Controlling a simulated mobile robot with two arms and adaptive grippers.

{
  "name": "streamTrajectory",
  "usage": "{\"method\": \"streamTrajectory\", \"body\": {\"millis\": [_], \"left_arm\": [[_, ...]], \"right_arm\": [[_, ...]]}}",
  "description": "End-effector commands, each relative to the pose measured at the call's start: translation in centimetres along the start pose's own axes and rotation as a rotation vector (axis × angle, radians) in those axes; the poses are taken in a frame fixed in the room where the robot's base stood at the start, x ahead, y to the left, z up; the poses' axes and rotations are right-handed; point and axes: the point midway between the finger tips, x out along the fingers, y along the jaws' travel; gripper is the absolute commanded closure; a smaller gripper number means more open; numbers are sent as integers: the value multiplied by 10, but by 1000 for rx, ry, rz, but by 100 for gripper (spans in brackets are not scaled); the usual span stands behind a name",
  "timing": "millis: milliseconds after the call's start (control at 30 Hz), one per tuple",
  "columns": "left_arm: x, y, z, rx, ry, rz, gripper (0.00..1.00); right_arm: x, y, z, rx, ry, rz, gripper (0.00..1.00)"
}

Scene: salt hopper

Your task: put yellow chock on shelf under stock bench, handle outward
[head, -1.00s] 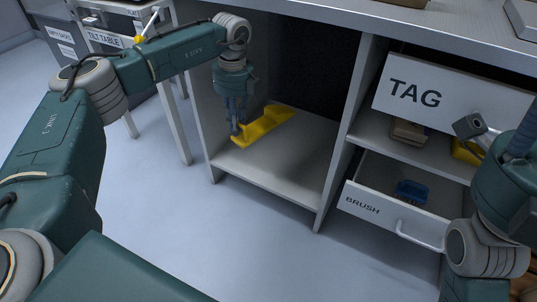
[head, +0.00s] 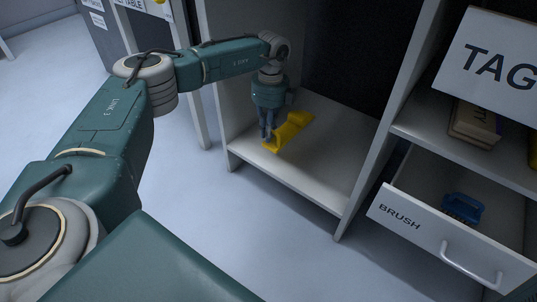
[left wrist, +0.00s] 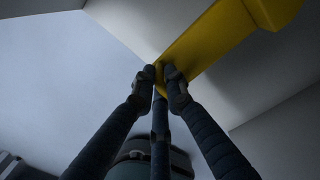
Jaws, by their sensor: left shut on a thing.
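The yellow chock (head: 290,130) is at the low shelf (head: 313,177) of the open bay under the bench, near its front left. My left gripper (head: 268,138) points down and is shut on the chock's near end. In the left wrist view the fingers (left wrist: 163,75) close on one narrow end of the chock (left wrist: 215,35), and its thicker block end points away into the bay. I cannot tell whether its underside fully rests on the shelf. My right gripper is out of the head view now.
The bay's left wall (head: 219,75) stands close beside my left wrist. To the right are a TAG panel (head: 490,65), a shelf with a tan block (head: 474,124), and an open BRUSH drawer (head: 440,240) holding a blue brush (head: 462,207). The shelf right of the chock is clear.

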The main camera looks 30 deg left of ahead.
Motion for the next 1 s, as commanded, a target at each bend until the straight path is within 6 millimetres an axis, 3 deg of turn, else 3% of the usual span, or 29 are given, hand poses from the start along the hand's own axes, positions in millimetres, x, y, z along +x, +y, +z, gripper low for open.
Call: {"method": "streamTrajectory", "body": {"millis": [33, 267, 500, 900, 933, 1000], "left_arm": [[13, -1, 0, 0, 0, -2, 100], [27, -2, 0, 1, -1, -3, 100], [63, -4, 0, 0, -1, -2, 100], [65, -4, 0, 0, 0, -2, 100], [66, -3, 0, 0, 0, 0, 83], [66, -3, 0, 0, 0, 0, 70]], "right_arm": [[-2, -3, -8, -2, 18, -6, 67], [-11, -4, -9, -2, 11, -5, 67], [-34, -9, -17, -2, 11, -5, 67], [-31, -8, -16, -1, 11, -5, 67], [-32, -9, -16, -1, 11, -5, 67], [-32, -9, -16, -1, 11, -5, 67]]}}
